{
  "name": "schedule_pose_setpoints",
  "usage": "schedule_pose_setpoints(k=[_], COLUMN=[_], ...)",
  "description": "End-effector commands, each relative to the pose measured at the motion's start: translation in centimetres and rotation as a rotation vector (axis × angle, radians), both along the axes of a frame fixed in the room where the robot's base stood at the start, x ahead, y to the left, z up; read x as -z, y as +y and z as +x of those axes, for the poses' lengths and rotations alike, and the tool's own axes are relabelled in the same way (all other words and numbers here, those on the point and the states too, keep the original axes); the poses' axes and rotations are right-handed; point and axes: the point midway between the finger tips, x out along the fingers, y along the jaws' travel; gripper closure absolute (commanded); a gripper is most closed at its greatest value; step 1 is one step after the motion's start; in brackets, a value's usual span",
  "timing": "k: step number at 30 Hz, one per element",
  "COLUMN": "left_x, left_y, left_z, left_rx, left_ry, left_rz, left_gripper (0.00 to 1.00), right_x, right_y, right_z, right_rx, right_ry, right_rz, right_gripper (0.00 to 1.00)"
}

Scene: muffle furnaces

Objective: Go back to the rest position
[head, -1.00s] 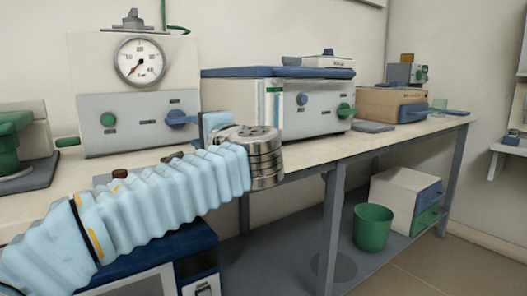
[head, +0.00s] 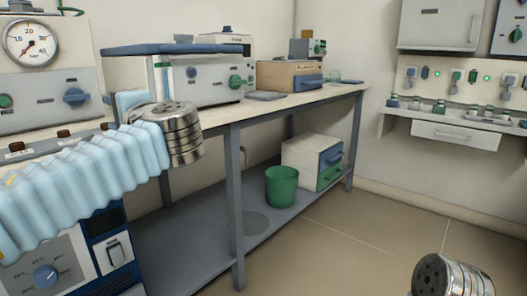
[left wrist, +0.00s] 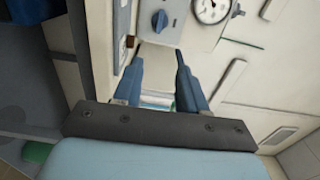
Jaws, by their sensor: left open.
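My left arm comes in from the left in the head view, in front of the bench, with its metal wrist joint near the bench's front edge. Part of my left gripper shows behind that joint, but its fingers are hidden there. In the left wrist view, the left gripper (left wrist: 158,62) has its two blue fingers apart, with nothing held between them. A panel with a blue knob (left wrist: 160,21) and a round gauge (left wrist: 211,8) lies beyond the fingertips. A metal joint of what looks like my right arm shows at the bottom right of the head view; its gripper is out of view.
The long bench (head: 300,104) carries a gauge unit (head: 46,95), a blue-lidded box (head: 205,80) and a tan box (head: 283,76). A green bin (head: 282,187) and white drawers (head: 303,154) stand on its lower shelf. A wall shelf (head: 455,121) is at right. The floor (head: 345,240) between is clear.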

Motion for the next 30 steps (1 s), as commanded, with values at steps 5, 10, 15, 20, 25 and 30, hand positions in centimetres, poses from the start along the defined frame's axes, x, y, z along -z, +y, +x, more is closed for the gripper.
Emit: schedule_pose_setpoints(k=[5, 10, 15, 20, 25, 30], left_x=[2.3, 5.1, 9.3, 15.5, 25.5, 40.1], left_y=[-0.8, -1.7, -3.0, -4.6, -6.8, -9.8], left_z=[1.5, 3.1, 5.0, 6.9, 8.3, 6.6], left_rx=[0.038, 0.082, 0.142, 0.217, 0.312, 0.395], left_ry=[0.053, 0.115, 0.205, 0.326, 0.508, 0.743], left_rz=[-0.009, -0.026, -0.058, -0.117, -0.245, -0.518], left_gripper=[0.58, 0.58, 0.58, 0.58, 0.58, 0.58], right_x=[0.0, 0.0, 0.0, 0.0, 0.0, 0.0], right_y=[0.0, 0.0, 0.0, 0.0, 0.0, 0.0], right_z=[0.0, 0.0, 0.0, 0.0, 0.0, 0.0], right_rx=[-0.001, 0.000, 0.000, 0.000, 0.000, 0.000], right_ry=[-0.001, 0.000, 0.000, 0.000, 0.000, 0.000], right_rz=[0.001, 0.000, 0.000, 0.000, 0.000, 0.000], right_gripper=[0.73, 0.73, 0.73, 0.73, 0.73, 0.73])
